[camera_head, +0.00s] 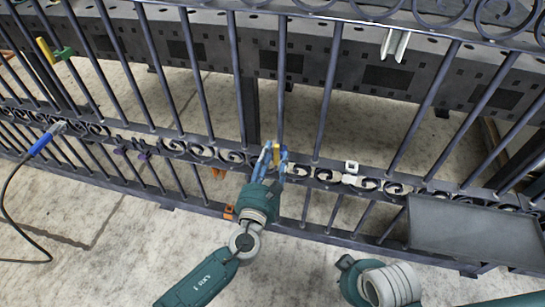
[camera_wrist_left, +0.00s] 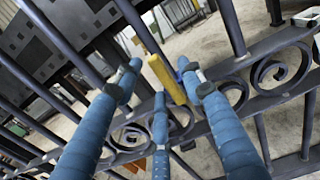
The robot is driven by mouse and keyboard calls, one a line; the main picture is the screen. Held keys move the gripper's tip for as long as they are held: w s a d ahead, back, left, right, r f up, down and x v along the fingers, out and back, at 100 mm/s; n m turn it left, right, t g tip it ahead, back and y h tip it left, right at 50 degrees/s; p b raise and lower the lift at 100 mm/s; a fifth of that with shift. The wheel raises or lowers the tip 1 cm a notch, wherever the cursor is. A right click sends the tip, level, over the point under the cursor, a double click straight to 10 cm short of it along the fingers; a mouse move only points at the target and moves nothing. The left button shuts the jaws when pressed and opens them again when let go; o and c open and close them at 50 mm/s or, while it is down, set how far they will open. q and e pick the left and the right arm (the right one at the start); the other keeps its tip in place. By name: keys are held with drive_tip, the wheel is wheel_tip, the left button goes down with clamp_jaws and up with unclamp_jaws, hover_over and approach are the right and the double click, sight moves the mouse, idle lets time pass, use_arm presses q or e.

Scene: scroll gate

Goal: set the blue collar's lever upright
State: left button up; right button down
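A yellow lever (camera_head: 277,153) stands among the fingers of my left gripper (camera_head: 272,158) at the fence's scroll band. In the left wrist view the yellow lever (camera_wrist_left: 166,78) runs roughly along the dark bars. My right gripper is not in view.
The dark fence rail (camera_head: 330,178) crosses the view. A green collar (camera_head: 64,53) with a yellow lever is at upper left. A blue plug (camera_head: 41,143) with a black cable hangs at left. A white fitting (camera_head: 351,168) and a grey panel (camera_head: 460,230) are at right.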

use_arm(q)
drive_tip(key=v, duration=1.2)
